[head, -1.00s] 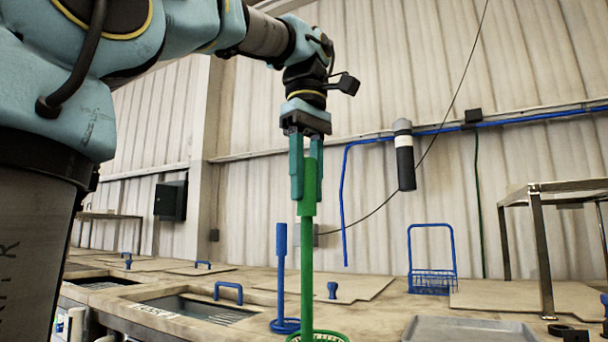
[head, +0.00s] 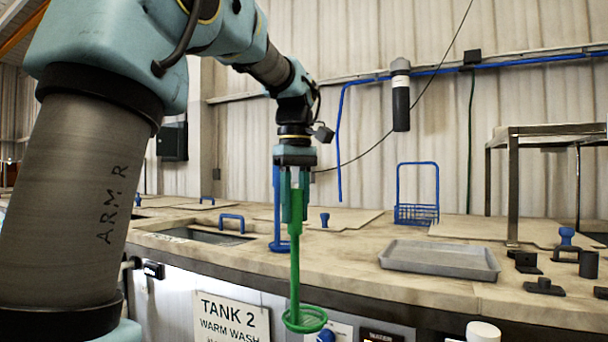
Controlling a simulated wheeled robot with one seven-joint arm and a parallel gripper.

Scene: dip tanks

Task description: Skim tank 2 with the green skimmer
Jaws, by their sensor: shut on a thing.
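My gripper (head: 294,207) is shut on the handle of the green skimmer (head: 295,265), which hangs down, slightly tilted, with its round hoop at the bottom. The hoop appears in front of the counter's front panel, to the right of the sign (head: 232,322) reading "TANK 2 WARM WASH". An open tank (head: 205,236) lies in the counter behind and left of the skimmer, above that sign. A blue handle (head: 240,218) stands at its far edge. The tank's inside is mostly hidden by the low angle.
A blue skimmer (head: 277,236) stands on the counter just behind my gripper. A metal tray (head: 440,259), a blue wire basket (head: 417,213) and a metal table (head: 513,190) are to the right. Dark fixtures (head: 543,286) sit at the right. A lid with a blue knob (head: 324,219) lies behind.

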